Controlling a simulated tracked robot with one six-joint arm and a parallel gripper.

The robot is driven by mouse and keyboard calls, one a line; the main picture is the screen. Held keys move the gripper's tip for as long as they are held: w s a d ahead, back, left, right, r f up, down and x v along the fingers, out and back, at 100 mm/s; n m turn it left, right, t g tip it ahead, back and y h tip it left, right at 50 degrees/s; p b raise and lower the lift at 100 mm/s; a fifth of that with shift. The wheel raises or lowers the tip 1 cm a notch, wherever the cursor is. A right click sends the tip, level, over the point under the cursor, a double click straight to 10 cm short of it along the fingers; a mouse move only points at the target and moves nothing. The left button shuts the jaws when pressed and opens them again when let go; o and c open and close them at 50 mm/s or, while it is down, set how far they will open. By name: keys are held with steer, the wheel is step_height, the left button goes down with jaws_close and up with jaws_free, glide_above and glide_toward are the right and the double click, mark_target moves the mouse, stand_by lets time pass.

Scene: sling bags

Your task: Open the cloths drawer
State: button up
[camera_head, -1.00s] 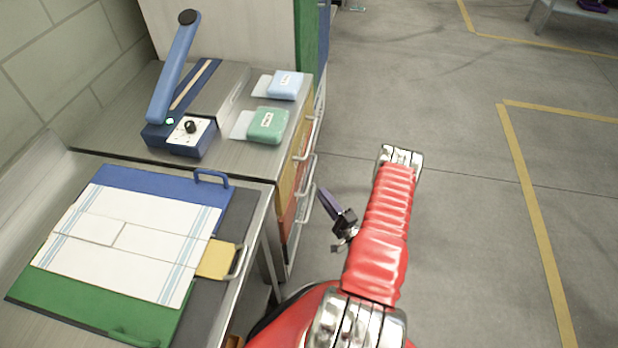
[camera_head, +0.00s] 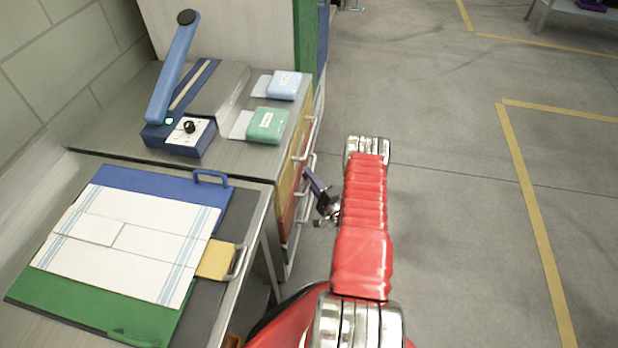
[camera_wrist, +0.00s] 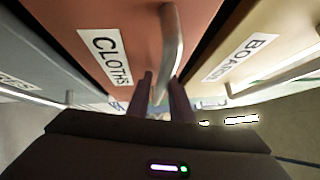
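The cloths drawer (camera_wrist: 120,25) has an orange-red front with a white CLOTHS label in the wrist view, and it looks shut. Its metal bar handle (camera_wrist: 172,45) reaches down between my two fingers. My gripper (camera_wrist: 162,97) is open, with one dark finger on each side of the handle's lower part. I cannot tell whether either finger touches it. In the head view, my gripper (camera_head: 311,180) is beside the drawer handles on the cabinet's right face, and the orange drawer front (camera_head: 287,215) is partly visible there.
The yellowish BOARDS drawer (camera_wrist: 245,50) and a grey drawer (camera_wrist: 45,60) flank the cloths drawer. On the cabinet are a blue lever device (camera_head: 180,130), a green pack (camera_head: 267,125) and a blue pack (camera_head: 285,84). A work table (camera_head: 262,205) stands in front. Floor (camera_head: 450,220) at right is clear.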

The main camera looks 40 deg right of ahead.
steer(key=shift+c, duration=0.2)
jaws_close()
steer(key=shift+f, duration=0.1)
